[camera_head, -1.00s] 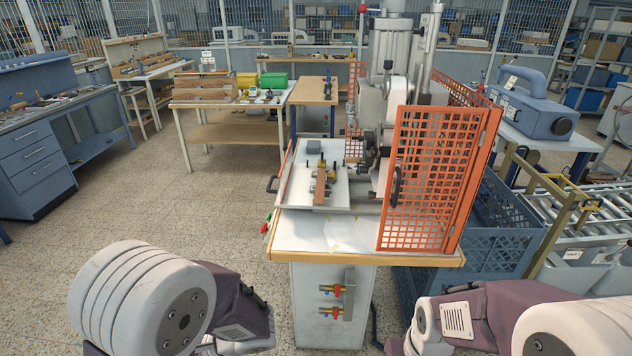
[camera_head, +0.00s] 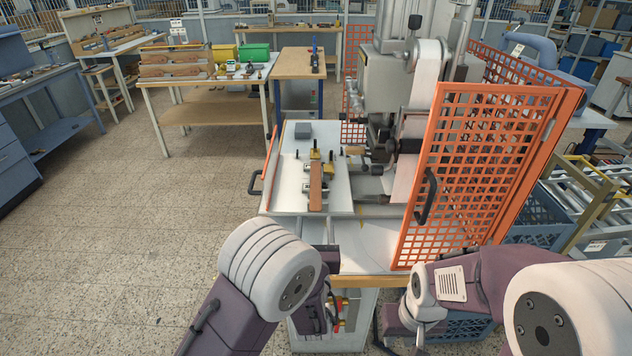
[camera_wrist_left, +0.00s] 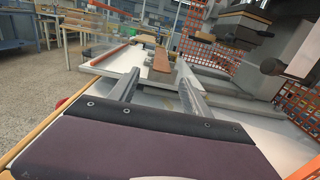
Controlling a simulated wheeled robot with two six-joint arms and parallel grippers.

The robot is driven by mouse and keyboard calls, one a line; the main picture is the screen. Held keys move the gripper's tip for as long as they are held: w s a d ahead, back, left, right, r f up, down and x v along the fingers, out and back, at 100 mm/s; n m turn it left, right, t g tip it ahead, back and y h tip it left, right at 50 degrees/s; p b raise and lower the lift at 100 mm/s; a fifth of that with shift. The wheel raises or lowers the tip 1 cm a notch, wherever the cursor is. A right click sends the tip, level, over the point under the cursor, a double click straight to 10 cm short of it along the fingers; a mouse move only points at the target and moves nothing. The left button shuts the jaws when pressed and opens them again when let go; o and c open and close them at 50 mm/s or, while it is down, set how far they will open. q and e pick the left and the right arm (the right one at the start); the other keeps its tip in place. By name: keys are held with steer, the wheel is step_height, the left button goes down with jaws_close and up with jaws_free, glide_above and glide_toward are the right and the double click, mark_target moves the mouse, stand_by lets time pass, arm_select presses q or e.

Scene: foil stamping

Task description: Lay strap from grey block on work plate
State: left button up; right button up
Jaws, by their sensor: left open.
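In the head view, my left forearm hides most of this gripper. Only links of my right arm show; its gripper is out of sight.
An orange mesh guard (camera_head: 490,160) with a black handle stands right of the plate. The press column (camera_head: 420,95) rises behind it. A blue crate (camera_head: 540,220) stands at the right. The floor left of the machine is clear.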

mark_target(316, 210)
arm_select(q)
steer(key=shift+w, duration=0.35)
steer(key=w, duration=0.1)
steer(key=w+p, duration=0.1)
steer(key=w, duration=0.1)
steer(key=shift+w+d+r+p, duration=0.15)
steer(key=shift+w+r+p, duration=0.05)
steer(key=shift+r+p, duration=0.15)
steer(key=shift+w+f, duration=0.25)
steer(key=shift+w, duration=0.3)
steer(key=shift+s, duration=0.1)
steer(key=c, duration=0.3)
jaws_close()
